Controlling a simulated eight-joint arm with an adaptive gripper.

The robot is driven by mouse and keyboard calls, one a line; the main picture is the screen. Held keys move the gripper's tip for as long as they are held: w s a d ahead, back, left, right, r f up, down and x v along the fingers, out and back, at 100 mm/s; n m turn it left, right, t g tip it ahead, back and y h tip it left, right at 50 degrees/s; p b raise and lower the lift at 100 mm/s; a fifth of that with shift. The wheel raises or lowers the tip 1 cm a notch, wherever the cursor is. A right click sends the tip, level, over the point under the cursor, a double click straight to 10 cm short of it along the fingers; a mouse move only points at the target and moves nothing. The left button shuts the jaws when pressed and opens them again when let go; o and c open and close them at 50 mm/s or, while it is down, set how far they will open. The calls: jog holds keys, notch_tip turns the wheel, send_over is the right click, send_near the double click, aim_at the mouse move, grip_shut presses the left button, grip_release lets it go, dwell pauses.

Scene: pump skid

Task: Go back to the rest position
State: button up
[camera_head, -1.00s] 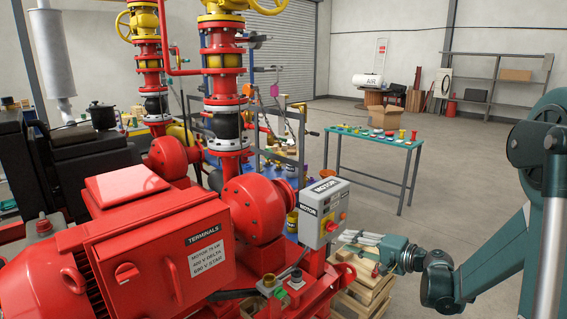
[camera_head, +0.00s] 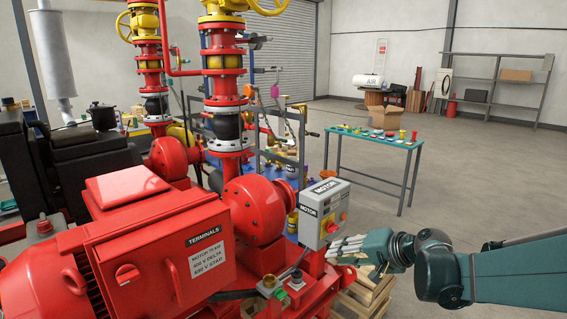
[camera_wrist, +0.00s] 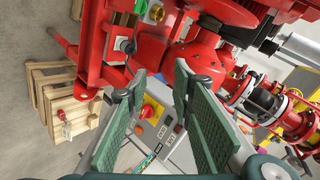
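My gripper (camera_head: 338,247) is just right of and a little below the grey MOTOR control box (camera_head: 320,205) in the head view. In the wrist view my gripper (camera_wrist: 157,88) has its two green-padded fingers apart, with nothing held between them. I cannot tell from the head view whether the fingers touch the box.
The red motor's TERMINALS box (camera_head: 170,250) and red pipework (camera_head: 255,205) stand left of my gripper. Wooden pallets (camera_head: 365,295) lie below it; they also show in the wrist view (camera_wrist: 62,100). A teal-topped table (camera_head: 375,137) stands behind. The floor (camera_head: 470,190) at right is open.

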jog(key=s+d+n+h, duration=0.2)
jog(key=s+h, duration=0.1)
jog(key=s, duration=1.1)
jog(key=s+d+r+n+h, duration=0.1)
jog(key=s+d+n+h, duration=0.1)
jog(key=s, duration=1.3)
jog(key=shift+r+n+g+h+p, duration=0.35)
jog(key=shift+n+h, duration=0.25)
jog(key=shift+h, duration=0.7)
jog(key=shift+s+d+f, duration=0.1)
